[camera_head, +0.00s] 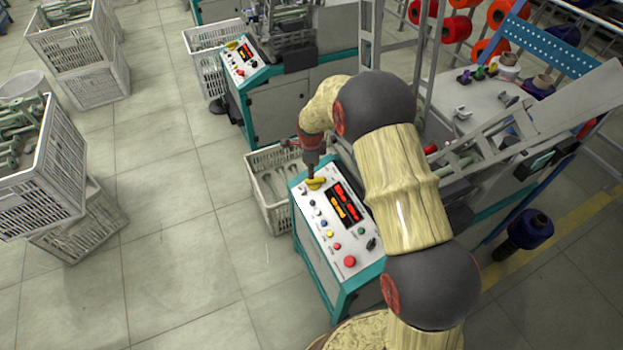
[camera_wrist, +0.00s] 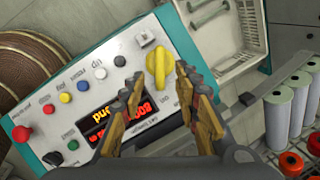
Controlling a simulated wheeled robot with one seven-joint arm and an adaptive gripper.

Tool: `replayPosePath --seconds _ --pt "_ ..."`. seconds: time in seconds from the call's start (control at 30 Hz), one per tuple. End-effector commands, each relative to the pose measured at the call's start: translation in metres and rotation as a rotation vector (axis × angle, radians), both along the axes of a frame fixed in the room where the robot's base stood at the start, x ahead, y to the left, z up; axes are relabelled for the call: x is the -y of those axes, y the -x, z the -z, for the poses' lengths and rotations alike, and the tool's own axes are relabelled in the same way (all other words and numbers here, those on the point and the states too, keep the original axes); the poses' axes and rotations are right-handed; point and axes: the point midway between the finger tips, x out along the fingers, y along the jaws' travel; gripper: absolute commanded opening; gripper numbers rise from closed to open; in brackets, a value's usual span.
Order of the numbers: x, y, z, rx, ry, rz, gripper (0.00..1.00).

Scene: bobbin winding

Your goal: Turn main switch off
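The main switch is a yellow rotary knob (camera_wrist: 158,66) at one end of the white control panel (camera_wrist: 130,62); in the head view the yellow knob (camera_head: 315,184) sits at the panel's far end. The knob shows just ahead of the gap, nearer the right finger. In the head view my gripper (camera_head: 312,160) points down right above the knob; I cannot tell whether it touches.
The panel also holds a lit red display (camera_wrist: 112,118), several coloured buttons and a red emergency button (camera_wrist: 22,134). A white crate (camera_head: 272,188) stands beside the machine's far end. A second machine with a similar panel (camera_head: 243,62) stands behind.

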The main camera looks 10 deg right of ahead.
Motion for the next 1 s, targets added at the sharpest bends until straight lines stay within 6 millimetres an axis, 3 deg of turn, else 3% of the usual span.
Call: replayPosePath --seconds 0.53,1.0 --pt "0.004 -0.015 0.072 -0.002 -0.004 0.020 0.32" --pt "0.005 -0.017 0.082 0.000 -0.003 0.019 0.31"
